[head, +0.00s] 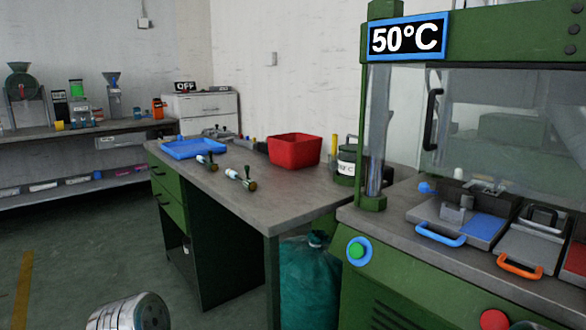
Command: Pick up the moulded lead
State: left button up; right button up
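I cannot clearly make out the moulded lead in the head view. A mould with a blue handle (440,236) lies at the front of the green press, with a grey block and a blue plate on it. A second mould part with an orange handle (520,267) lies to its right. A small blue piece (427,188) sits behind the blue-handled mould; it is too small to identify. Two slim tools with light and dark parts (241,179) (207,161) lie on the workbench. Neither of my grippers shows.
The green press (405,268) has a 50°C display (408,37) and a clear guard (500,110). The workbench (215,194) carries a blue tray (188,148), a red bin (294,150) and a dark pot (346,165). A teal bag (310,280) stands below.

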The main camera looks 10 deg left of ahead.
aim_at(249, 184)
jog(key=i+j+z, duration=0.1)
jog(key=j+z, duration=0.25)
jog(key=i+j+z, duration=0.1)
jog(key=j+z, duration=0.55)
